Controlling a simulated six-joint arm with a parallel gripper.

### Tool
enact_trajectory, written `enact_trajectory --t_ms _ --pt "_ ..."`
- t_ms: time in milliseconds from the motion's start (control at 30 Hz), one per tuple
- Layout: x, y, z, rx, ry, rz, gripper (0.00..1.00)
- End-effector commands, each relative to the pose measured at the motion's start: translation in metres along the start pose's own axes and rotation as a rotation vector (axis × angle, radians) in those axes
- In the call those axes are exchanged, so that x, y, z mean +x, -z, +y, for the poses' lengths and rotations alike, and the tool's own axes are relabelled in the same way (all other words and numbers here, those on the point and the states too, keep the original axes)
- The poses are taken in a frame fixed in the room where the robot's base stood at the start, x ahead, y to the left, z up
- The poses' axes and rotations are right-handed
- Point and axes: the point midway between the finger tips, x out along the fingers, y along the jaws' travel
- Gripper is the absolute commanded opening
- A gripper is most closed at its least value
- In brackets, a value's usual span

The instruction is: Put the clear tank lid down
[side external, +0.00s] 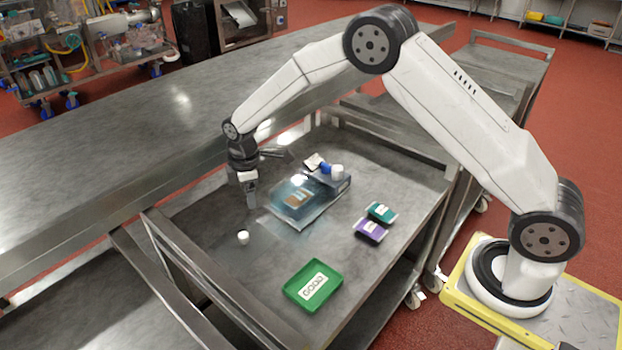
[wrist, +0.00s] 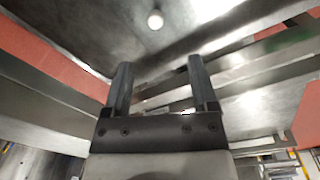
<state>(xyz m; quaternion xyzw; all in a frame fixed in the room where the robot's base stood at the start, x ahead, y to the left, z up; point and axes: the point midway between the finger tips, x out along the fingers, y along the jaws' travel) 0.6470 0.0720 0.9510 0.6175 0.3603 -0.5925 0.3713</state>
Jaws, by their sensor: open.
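A small white knob (side external: 243,237) stands on the cart top, left of and in front of the clear tank (side external: 318,214). A faint see-through patch beside the knob looks like the clear tank lid (side external: 268,238), lying flat, but its outline is hard to make out. The knob also shows in the wrist view (wrist: 155,20), beyond my fingertips. My gripper (side external: 251,203) points down above the cart, left of the tank and behind the knob. Its two fingers (wrist: 159,66) are apart with nothing between them. The tank holds a brownish item.
A green tray marked GOOD (side external: 330,272) lies at the cart's front. Purple (side external: 371,230) and teal (side external: 381,211) packs lie right of the tank. White and blue items (side external: 326,169) sit at the tank's back. The cart has raised rails (side external: 190,255); a long steel table (side external: 130,130) runs behind.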

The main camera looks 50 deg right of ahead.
Motion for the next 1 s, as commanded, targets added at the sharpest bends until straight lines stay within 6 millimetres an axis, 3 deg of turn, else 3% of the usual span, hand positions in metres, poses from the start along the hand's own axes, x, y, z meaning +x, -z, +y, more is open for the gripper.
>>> enact_trajectory --t_ms 200,500,1000 --pt "-0.035 -0.035 -0.025 0.222 -0.032 0.026 0.75" --pt "-0.07 -0.086 -0.072 0.528 -0.069 0.069 0.75" --pt "-0.093 -0.167 -0.17 1.0 -0.107 0.155 0.75"
